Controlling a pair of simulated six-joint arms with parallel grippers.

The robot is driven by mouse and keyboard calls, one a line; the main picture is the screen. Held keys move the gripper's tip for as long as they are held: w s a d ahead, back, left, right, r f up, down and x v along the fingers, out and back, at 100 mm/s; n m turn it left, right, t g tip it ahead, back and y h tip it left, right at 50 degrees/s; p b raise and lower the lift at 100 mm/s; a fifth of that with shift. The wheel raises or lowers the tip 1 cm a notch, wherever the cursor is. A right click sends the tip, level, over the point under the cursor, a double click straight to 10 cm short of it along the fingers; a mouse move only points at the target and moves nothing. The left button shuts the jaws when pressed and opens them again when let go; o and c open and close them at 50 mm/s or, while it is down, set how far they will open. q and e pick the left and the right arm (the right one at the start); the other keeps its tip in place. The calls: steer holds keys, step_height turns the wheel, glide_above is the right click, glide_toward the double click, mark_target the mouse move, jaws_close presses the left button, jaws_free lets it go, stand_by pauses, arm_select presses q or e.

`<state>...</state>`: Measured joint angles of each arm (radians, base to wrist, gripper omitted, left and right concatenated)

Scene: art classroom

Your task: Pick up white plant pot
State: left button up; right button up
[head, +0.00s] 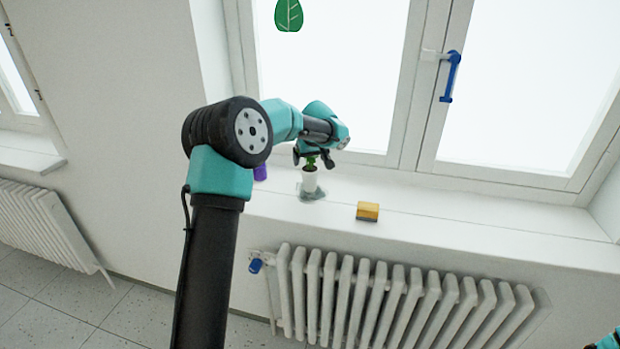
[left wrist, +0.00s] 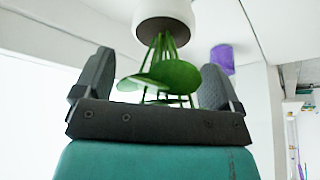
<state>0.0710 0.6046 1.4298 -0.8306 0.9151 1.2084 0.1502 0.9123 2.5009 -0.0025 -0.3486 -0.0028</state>
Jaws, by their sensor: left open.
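The white plant pot (head: 310,181) stands upright on the white windowsill, with a small green plant (head: 311,162) in it. My left gripper (head: 314,158) is above the pot, around or beside the plant's leaves. In the left wrist view the two fingers of my left gripper (left wrist: 158,85) are apart, with the green leaves (left wrist: 165,75) between them. The white pot (left wrist: 163,14) shows at the top of that view, beyond the fingertips, and is not gripped. A bit of my right arm (head: 607,341) shows at the lower right corner; its gripper cannot be made out.
A purple object (head: 260,172) stands left of the pot; it also shows in the left wrist view (left wrist: 222,58). A yellow box (head: 367,211) lies to the right. The window (head: 393,90) rises behind the sill, and a radiator (head: 395,300) is below. The right sill is clear.

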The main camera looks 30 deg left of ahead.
arm_select(q)
steer(key=shift+c, duration=0.2)
steer(key=c, duration=1.5)
steer(key=shift+o, duration=0.2)
steer(key=shift+r, duration=1.9)
steer(key=s+d+r, duration=0.1)
steer(key=s+d, duration=0.7)
steer(key=s, duration=0.5)
steer(key=shift+s+d, duration=0.2)
steer(key=shift+s, duration=0.1)
steer(key=shift+r, duration=0.1)
